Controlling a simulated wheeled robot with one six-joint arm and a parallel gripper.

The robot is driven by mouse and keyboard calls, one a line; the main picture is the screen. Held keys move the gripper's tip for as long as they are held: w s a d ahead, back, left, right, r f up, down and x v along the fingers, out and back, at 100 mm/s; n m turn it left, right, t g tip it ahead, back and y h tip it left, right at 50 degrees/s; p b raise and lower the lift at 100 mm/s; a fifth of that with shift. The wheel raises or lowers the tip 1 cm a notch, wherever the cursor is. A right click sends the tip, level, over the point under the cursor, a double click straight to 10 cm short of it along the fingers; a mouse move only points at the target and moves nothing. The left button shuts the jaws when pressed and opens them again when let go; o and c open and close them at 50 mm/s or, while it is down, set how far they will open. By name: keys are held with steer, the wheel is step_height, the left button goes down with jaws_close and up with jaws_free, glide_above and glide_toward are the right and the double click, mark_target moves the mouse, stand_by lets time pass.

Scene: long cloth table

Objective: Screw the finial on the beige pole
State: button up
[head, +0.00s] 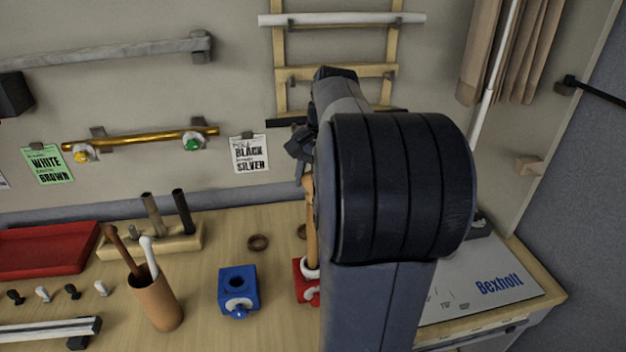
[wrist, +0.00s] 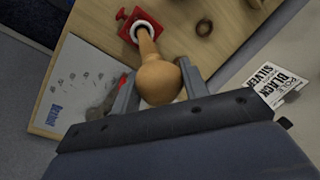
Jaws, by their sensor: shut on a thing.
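The beige pole (head: 312,232) stands upright in a red clamp block (head: 301,287), partly hidden behind my arm. In the wrist view the pole (wrist: 146,45) rises from the white ring of the red block (wrist: 122,18). A rounded tan finial (wrist: 159,82) sits between the two grey fingers of my gripper (wrist: 156,72), which is shut on it. The finial is in line with the pole's top end and appears to meet it; the thread is hidden, so I cannot tell how tightly they are joined.
A blue clamp block (head: 238,290) stands left of the red one. A brown ring (head: 258,243) lies behind. A brown cup (head: 156,302) with rods, a wooden rack (head: 177,241) and a red tray (head: 45,250) are farther left. A Bexholt board (head: 490,285) lies right.

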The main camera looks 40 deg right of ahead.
steer(key=shift+f, duration=0.25)
stand_by(0.4)
steer(key=o, duration=1.1)
steer(key=shift+c, duration=0.2)
